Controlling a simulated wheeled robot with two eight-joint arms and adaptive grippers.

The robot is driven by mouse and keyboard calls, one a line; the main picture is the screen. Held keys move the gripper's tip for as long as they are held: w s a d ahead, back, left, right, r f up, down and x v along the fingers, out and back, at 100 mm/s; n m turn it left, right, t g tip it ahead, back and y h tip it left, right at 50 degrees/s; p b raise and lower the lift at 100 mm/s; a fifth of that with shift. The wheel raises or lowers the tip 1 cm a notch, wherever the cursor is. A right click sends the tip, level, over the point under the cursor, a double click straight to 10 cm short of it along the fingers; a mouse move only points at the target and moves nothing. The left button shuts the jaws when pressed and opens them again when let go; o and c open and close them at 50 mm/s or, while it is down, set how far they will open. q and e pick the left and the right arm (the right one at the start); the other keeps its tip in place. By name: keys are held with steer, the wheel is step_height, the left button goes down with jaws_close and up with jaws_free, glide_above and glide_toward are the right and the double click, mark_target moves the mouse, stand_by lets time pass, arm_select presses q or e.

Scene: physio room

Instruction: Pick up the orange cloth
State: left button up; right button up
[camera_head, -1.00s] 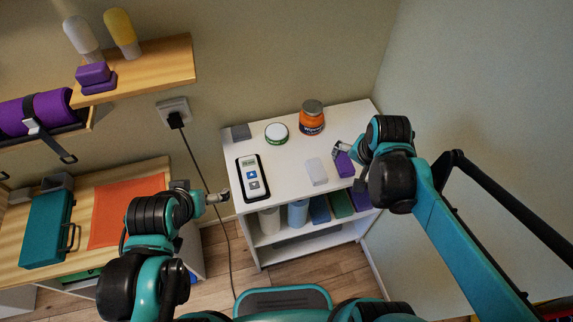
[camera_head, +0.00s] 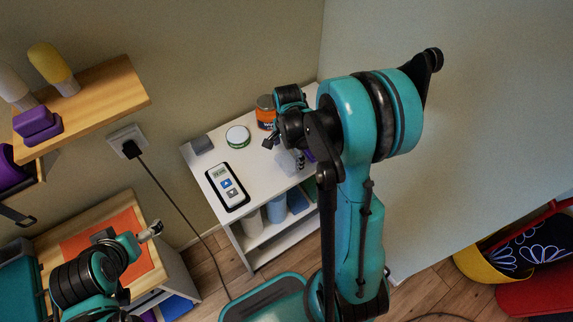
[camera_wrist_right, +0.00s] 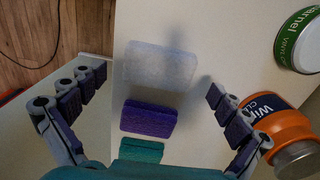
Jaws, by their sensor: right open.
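The orange cloth (camera_head: 82,241) lies flat on the wooden top of a low unit (camera_head: 112,205) at the lower left of the head view. My left forearm and gripper cover part of it. My left gripper (camera_head: 154,229) is above the cloth's right edge; I cannot tell whether its fingers are apart. My right gripper (camera_head: 284,152) is over the white shelf unit, far to the right of the cloth. In the right wrist view its fingers (camera_wrist_right: 160,100) are spread wide and empty, above a white block (camera_wrist_right: 160,65) and a purple block (camera_wrist_right: 149,118).
The white shelf unit (camera_head: 205,170) carries a black-and-white device (camera_head: 227,187), a green-and-white tin (camera_head: 238,136) and an orange jar (camera_head: 265,113). A wooden wall shelf (camera_head: 105,95) juts out at upper left. A cable (camera_head: 175,200) hangs from the socket. A teal case (camera_head: 18,280) stands left of the cloth.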

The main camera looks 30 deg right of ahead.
step_height(320, 180, down, 2)
steer(key=shift+f, duration=0.25)
steer(key=shift+r, duration=0.1)
steer(key=c, duration=1.2)
steer(key=shift+o, duration=0.2)
steer(key=shift+r, duration=0.1)
steer(key=r, duration=0.2)
steer(key=r+p, duration=0.1)
steer(key=r, duration=0.1)
steer(key=shift+s+d+r+p, duration=0.1)
steer(key=shift+d+r+p, duration=0.1)
steer(key=shift+r+p, duration=0.1)
steer(key=s+d+r+p, duration=0.2)
steer(key=s+d+r, duration=0.4)
steer(key=s+d, duration=0.2)
steer(key=shift+r, duration=0.1)
